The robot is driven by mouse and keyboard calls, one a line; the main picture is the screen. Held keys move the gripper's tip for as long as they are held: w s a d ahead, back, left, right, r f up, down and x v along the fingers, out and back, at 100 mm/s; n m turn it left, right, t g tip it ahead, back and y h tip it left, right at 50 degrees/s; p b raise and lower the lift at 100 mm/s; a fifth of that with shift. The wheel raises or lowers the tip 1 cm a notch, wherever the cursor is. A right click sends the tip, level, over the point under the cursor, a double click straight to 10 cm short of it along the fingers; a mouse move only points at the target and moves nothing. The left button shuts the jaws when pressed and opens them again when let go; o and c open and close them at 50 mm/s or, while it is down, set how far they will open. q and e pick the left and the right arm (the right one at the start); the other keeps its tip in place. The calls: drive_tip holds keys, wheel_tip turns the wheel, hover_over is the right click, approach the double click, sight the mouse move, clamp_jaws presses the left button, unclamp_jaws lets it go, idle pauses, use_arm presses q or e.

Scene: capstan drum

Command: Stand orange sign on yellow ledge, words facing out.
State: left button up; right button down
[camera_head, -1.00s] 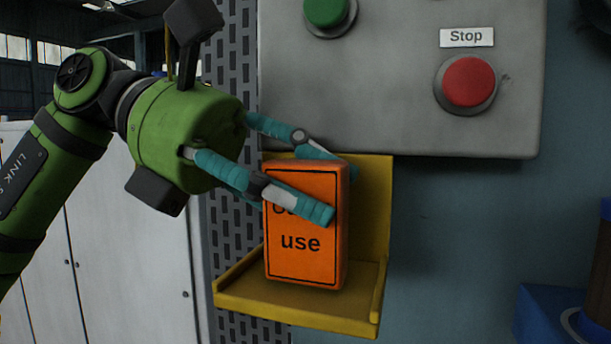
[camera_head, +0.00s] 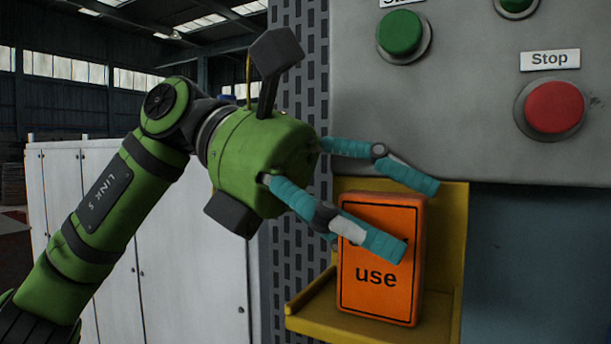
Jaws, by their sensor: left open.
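The orange sign (camera_head: 375,296) stands upright on the yellow ledge (camera_head: 318,313), its printed face toward the camera. The word "use" is readable; the line above it is mostly covered by my near finger. My left gripper (camera_head: 420,215) is open, its teal fingers spread around the top of the sign, one in front of the face and one behind and above the top edge. No firm hold on the sign shows. My right gripper is not in view.
A grey control panel above the ledge carries a green button (camera_head: 402,34) and a red button (camera_head: 554,107) under a "Stop" label (camera_head: 550,60). White lockers (camera_head: 165,240) stand behind my left arm. The blue wall right of the ledge is bare.

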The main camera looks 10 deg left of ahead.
use_arm(q)
drive_tip(key=v, duration=1.2)
drive_tip(key=shift+b, duration=0.35)
drive_tip(key=shift+r, duration=0.15)
